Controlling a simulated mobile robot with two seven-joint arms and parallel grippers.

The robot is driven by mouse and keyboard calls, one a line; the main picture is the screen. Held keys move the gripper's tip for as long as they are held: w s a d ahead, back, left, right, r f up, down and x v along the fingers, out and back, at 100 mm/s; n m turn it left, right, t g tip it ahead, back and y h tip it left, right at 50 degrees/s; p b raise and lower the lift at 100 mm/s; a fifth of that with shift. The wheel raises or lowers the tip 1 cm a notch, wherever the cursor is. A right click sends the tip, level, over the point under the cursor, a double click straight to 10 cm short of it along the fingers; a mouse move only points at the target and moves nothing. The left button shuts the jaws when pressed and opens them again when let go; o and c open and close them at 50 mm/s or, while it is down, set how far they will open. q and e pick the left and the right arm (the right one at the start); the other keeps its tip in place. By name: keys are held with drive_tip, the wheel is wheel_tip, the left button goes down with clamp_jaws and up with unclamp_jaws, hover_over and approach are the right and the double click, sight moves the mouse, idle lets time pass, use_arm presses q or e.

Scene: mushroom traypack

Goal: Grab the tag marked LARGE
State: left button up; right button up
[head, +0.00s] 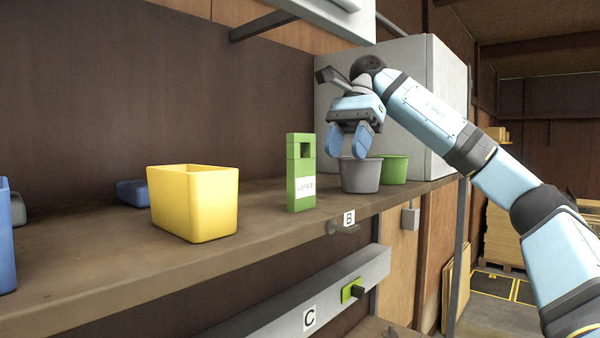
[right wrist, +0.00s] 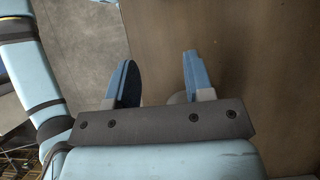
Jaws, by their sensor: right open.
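The green tag (head: 291,195) stands upright on the brown shelf, with a square opening near its top and a white label reading LARGE (head: 305,187). My right gripper (head: 347,155) is open, pointing down above the grey pot, up and to the right of the tag and apart from it. In the right wrist view its two blue fingers (right wrist: 158,68) are spread with nothing clearly held between them. The tag cannot be made out in the right wrist view. My left gripper is not in view.
A grey pot (head: 360,178) and a green pot (head: 397,171) stand right of the tag. A yellow bin (head: 193,205) stands left of it. A large grey box (head: 440,110) is behind the pots. The shelf between bin and tag is clear.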

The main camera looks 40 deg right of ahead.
sight(309, 142)
drive_tip(key=a, duration=0.1)
drive_tip(key=w+a, duration=0.1)
drive_tip(key=shift+a+f, duration=0.25)
drive_tip(key=shift+a, duration=0.05)
drive_tip(key=shift+s+a+r, duration=0.1)
drive_tip(key=shift+s+a, duration=0.1)
drive_tip(key=shift+a, duration=0.5)
drive_tip(key=shift+s+a, duration=0.2)
drive_tip(key=shift+a, duration=0.5)
drive_tip(key=shift+w+a, duration=0.1)
drive_tip(key=shift+a, duration=0.5)
drive_tip(key=a, duration=0.3)
drive_tip(key=shift+s+a, duration=0.25)
drive_tip(key=shift+a, duration=0.1)
drive_tip(key=shift+a+f, duration=0.3)
drive_tip(key=shift+f, duration=0.15)
drive_tip(key=shift+d+f, duration=0.1)
drive_tip(key=shift+d, duration=0.05)
clamp_jaws()
